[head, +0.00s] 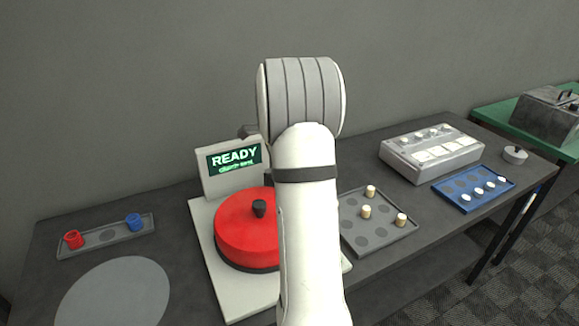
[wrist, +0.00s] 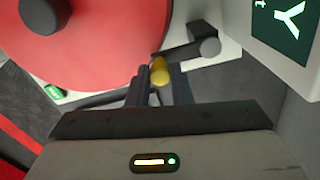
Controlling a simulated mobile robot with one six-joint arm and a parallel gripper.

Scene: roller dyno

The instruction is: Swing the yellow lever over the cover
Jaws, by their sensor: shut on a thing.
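The red round cover (head: 241,226) with a black knob sits on a white machine base (head: 213,270) in the head view. It also fills the upper left of the wrist view (wrist: 85,45). The yellow lever end (wrist: 160,73) shows in the wrist view, beside the cover's edge. My gripper (wrist: 160,82) is shut on the yellow lever, with a dark finger on each side of it. A dark arm with a grey round pivot (wrist: 208,47) is close to the lever. In the head view my arm hides the lever and the gripper's fingers.
A screen reading READY (head: 233,158) stands behind the cover. A grey tray with cream pegs (head: 378,239), a blue tray (head: 450,190) and a grey box (head: 431,158) are on the right. A tray with red and blue pieces (head: 104,236) and a grey disc (head: 112,294) are on the left.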

